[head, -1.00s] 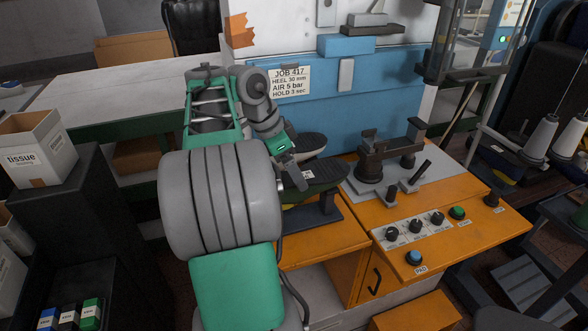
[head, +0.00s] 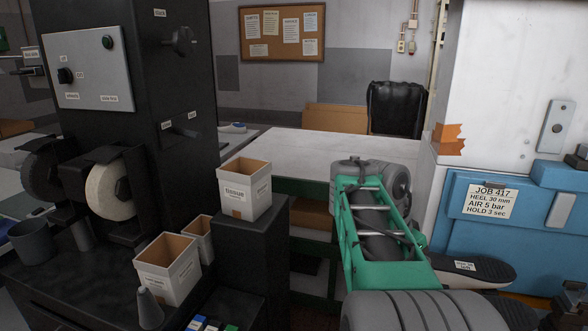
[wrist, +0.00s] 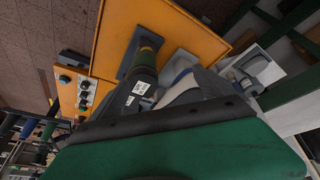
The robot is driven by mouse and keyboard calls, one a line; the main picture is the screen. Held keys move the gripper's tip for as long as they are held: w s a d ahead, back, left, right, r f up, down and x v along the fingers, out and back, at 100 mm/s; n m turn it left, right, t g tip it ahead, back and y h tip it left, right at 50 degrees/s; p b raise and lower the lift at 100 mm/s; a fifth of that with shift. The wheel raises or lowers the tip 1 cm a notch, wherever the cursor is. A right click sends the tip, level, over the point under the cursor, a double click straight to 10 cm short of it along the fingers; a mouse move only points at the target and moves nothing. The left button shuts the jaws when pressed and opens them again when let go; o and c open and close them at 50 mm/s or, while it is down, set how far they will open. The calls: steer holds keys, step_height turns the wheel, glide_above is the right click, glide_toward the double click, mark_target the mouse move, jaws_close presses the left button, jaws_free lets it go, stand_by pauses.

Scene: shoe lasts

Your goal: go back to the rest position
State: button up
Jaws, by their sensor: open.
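My gripper (wrist: 160,122) shows in the wrist view as a broad green body with a black front edge across the bottom. It is open, and I see nothing held in it; its fingertips are not clear. In the head view the green and grey arm hides it. Beyond its edge in the wrist view is a dark shoe (wrist: 137,90) with a white label, on a stand. A paler shoe lies beside it, partly covered by my gripper's edge. The head view shows a dark shoe (head: 478,268) with a label and pale edge, right of my arm.
A blue machine front with a job sign (head: 487,201) stands at the right. A white-topped bench (head: 290,145) lies behind my arm. A tissue box (head: 244,190) stands on a dark cabinet at the left. The wrist view shows an orange bench (wrist: 125,25) with knobs.

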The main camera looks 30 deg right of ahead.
steer(key=w+a+f+n+t, duration=0.2)
steer(key=w+a+n, duration=0.1)
steer(key=a+n, duration=0.3)
steer(key=w+a+f+n+t, duration=0.1)
steer(key=w+a+f+n, duration=0.15)
steer(key=a, duration=0.65)
steer(key=s+a+f+n+y, duration=0.1)
steer(key=a+f+n, duration=0.1)
steer(key=a, duration=0.4)
steer(key=s+a+f+n+t+y, duration=0.1)
steer(key=a+f+n, duration=0.1)
steer(key=a+n, duration=0.2)
steer(key=s+a+f+n+y, duration=0.1)
steer(key=a+n, duration=0.3)
steer(key=a, duration=0.4)
steer(key=shift+s+f+y, duration=0.3)
steer(key=shift+f+y, duration=0.3)
steer(key=shift+f, duration=0.15)
steer(key=shift+a, duration=0.1)
